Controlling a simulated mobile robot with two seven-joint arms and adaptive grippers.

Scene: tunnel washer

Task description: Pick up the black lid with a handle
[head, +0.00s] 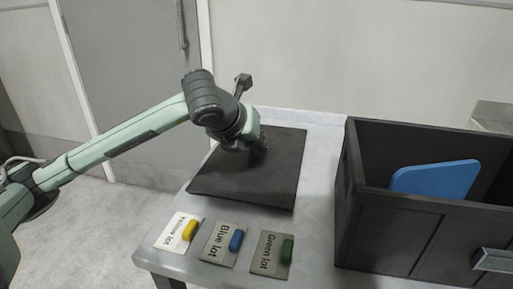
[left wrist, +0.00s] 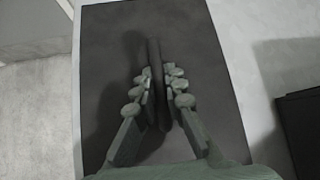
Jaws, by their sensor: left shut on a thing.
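The black lid (head: 281,166) lies flat on the table, left of the black crate. It also fills the middle of the left wrist view (left wrist: 211,60). Its handle (left wrist: 154,62) is a dark upright bar in the middle of the lid. My left gripper (head: 260,146) is over the lid from above, and in the left wrist view (left wrist: 158,90) its fingers are shut on the handle from both sides. In the head view my gripper mostly hides the handle. My right gripper is not in view.
The black crate (head: 400,238) stands on the right with a blue panel (head: 436,179) inside. Yellow, blue and green lot cards (head: 268,266), each with a coloured piece, lie along the table's front edge. A grey door (head: 130,70) and wall are behind.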

